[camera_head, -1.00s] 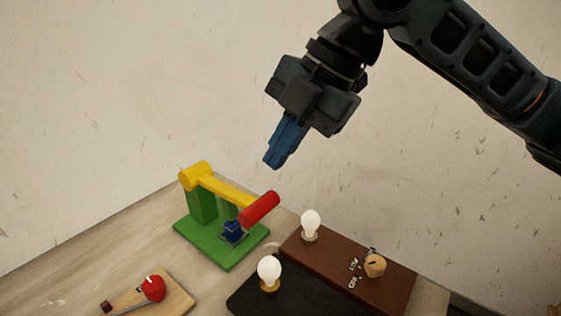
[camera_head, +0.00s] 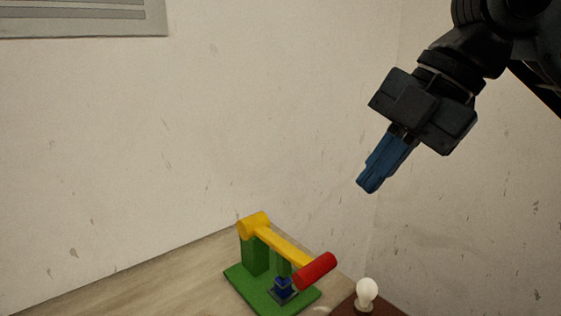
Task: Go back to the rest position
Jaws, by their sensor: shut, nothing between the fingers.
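My gripper (camera_head: 370,187) hangs in the air at the right of the head view, its blue fingers together and empty, pointing down and left. It is well above the table and apart from everything on it. Below it to the left stands a green-based stand (camera_head: 239,283) with a yellow lever arm (camera_head: 282,243), a red handle (camera_head: 314,271) and a small blue block (camera_head: 284,287) under the handle. A white bulb (camera_head: 367,291) stands upright on a brown base (camera_head: 346,305), partly cut off by the bottom edge.
The wooden table (camera_head: 170,290) fills the bottom left and its visible part there is bare. Pale walls (camera_head: 200,130) meet in a corner behind my gripper. A grey panel (camera_head: 80,18) is at the top left. The air left of my gripper is clear.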

